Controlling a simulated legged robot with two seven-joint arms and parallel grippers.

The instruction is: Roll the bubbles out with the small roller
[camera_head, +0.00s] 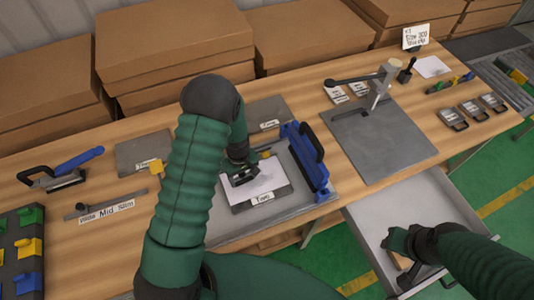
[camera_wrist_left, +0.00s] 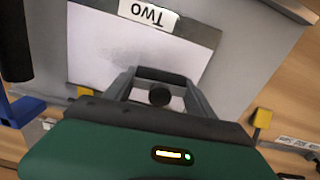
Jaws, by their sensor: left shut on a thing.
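My left gripper (camera_head: 243,178) is over a white sheet (camera_head: 262,187) on a grey plate labelled "Two" (camera_head: 240,207). In the left wrist view my left gripper (camera_wrist_left: 160,92) is shut on a dark, round-ended piece (camera_wrist_left: 160,97), apparently the small roller's handle. The rest of the roller is hidden, so I cannot tell whether it touches the sheet.
A blue bar with a black handle (camera_head: 312,160) stands at the plate's right. A blue-handled tool (camera_head: 75,165) and coloured holders (camera_head: 28,250) are at left. Cardboard boxes (camera_head: 170,45) line the back.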

